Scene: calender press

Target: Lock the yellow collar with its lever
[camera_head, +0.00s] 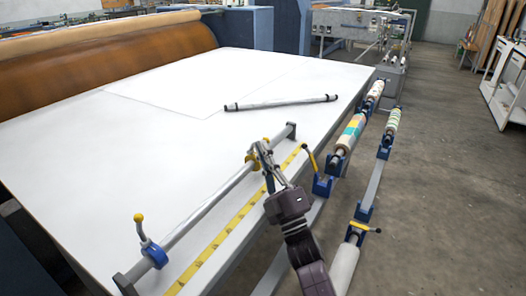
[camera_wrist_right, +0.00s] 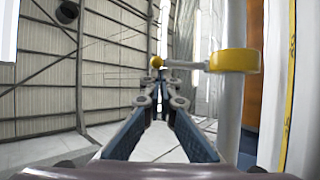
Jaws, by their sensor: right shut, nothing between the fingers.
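The yellow collar (camera_wrist_right: 235,61) sits around the pale bar (camera_head: 205,202) along the table's front edge. Its lever (camera_wrist_right: 185,64) sticks out sideways from the collar to a yellow ball knob (camera_wrist_right: 157,61) in the right wrist view. In the head view my right gripper (camera_head: 258,150) partly hides the collar (camera_head: 250,159). My right gripper (camera_wrist_right: 157,82) is shut and empty, its fingertips close to the knob; I cannot tell whether they touch it. My left gripper is not in view.
A blue collar (camera_head: 154,254) with an upright yellow-knobbed lever sits near the bar's left end. A yellow ruler strip (camera_head: 222,236) runs beside the bar. Patterned rollers (camera_head: 352,131) stand on blue holders at right.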

